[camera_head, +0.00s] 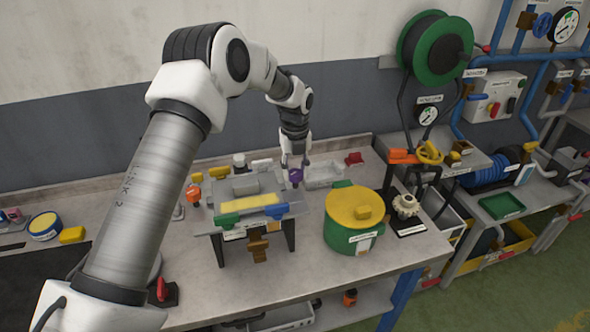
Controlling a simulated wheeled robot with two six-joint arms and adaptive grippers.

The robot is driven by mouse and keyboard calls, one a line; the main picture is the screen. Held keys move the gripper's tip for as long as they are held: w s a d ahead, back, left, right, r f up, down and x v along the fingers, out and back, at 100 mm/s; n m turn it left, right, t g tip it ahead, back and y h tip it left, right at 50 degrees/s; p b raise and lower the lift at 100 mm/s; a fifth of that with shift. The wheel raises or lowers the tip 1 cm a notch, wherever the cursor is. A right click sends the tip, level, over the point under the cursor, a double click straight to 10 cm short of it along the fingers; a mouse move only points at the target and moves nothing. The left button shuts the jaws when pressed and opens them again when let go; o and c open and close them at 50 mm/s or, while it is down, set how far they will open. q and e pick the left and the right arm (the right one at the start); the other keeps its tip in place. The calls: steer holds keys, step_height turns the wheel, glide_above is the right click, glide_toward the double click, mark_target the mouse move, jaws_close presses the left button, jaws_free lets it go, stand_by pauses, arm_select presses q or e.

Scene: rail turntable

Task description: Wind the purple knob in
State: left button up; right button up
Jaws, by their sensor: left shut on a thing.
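The purple knob (296,176) sits at the right rear of a small grey bench fixture (238,215) on the table. My left gripper (295,165) comes down from above with its fingers around the knob and is shut on it. The fingers hide part of the knob, and its shaft is too small to make out. The fixture has a yellow strip, a blue block and a green block along its front. My right gripper is out of view.
A green drum with a yellow lid (355,218) stands right of the fixture. A pale tray (324,174) lies behind it. A white gear (405,206) stands further right. The front table surface (310,275) is mostly clear.

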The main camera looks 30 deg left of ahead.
mark_target(296, 172)
arm_select(q)
steer(key=shift+s+f, duration=0.15)
steer(key=o, duration=1.1)
steer(key=shift+o, duration=0.2)
steer(key=shift+d, duration=0.1)
step_height(296, 172, up, 12)
